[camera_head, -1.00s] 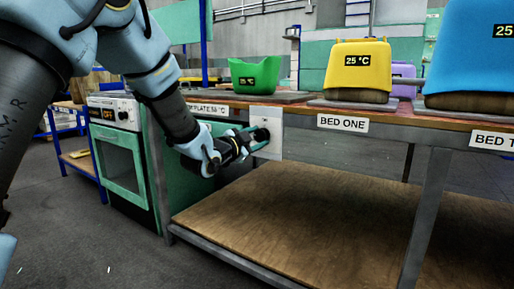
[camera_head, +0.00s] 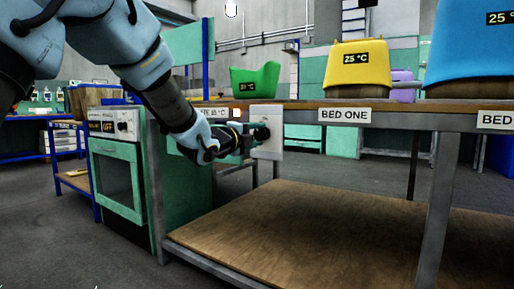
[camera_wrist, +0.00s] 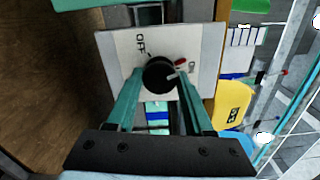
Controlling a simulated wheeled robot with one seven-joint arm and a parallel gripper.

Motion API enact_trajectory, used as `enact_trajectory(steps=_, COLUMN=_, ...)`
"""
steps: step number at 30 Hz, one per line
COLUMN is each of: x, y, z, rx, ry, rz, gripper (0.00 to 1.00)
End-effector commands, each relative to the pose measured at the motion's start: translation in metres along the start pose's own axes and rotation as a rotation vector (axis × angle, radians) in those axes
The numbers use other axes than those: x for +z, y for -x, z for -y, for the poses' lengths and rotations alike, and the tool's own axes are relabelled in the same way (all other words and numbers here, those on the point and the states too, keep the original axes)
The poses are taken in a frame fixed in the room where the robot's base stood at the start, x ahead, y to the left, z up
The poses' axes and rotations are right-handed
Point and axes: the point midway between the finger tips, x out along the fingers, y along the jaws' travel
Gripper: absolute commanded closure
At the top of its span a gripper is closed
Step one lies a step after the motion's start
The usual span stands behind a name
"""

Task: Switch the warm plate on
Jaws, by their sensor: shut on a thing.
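A black round knob (camera_wrist: 159,74) sits on a white switch plate (camera_wrist: 118,48) with an "OFF" mark and, on its other side, a red dot with a partly readable mark. A pale pointer on the knob lies towards the red-dot side. The switch plate (camera_head: 266,146) hangs at the bench's front edge in the head view. My gripper (camera_head: 252,136) is shut on the knob, with one teal finger on each side in the wrist view (camera_wrist: 158,82). The warm plate's label (camera_head: 215,112) is partly hidden by my arm; a green tub (camera_head: 254,80) stands above it.
A yellow press block (camera_head: 358,70) reading 25 °C stands behind the "BED ONE" label (camera_head: 344,115). A blue block (camera_head: 475,50) is at the right. A green oven-like cabinet (camera_head: 118,175) stands left of the bench, above whose lower wooden shelf (camera_head: 270,235) is open space.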

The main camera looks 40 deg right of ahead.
Motion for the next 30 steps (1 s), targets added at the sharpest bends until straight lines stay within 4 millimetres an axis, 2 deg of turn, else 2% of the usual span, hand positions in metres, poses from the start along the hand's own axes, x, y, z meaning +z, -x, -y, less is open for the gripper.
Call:
enact_trajectory(steps=1, x=-0.0017, y=0.0001, z=-0.0054, rx=-0.002, ry=-0.040, rz=-0.001, gripper=1.00)
enact_trajectory(steps=15, x=-0.0012, y=-0.0001, z=-0.0035, rx=0.001, ry=-0.323, rz=-0.001, gripper=1.00)
enact_trajectory(steps=30, x=-0.0009, y=-0.0002, z=-0.0009, rx=0.002, ry=-0.378, rz=-0.002, gripper=1.00)
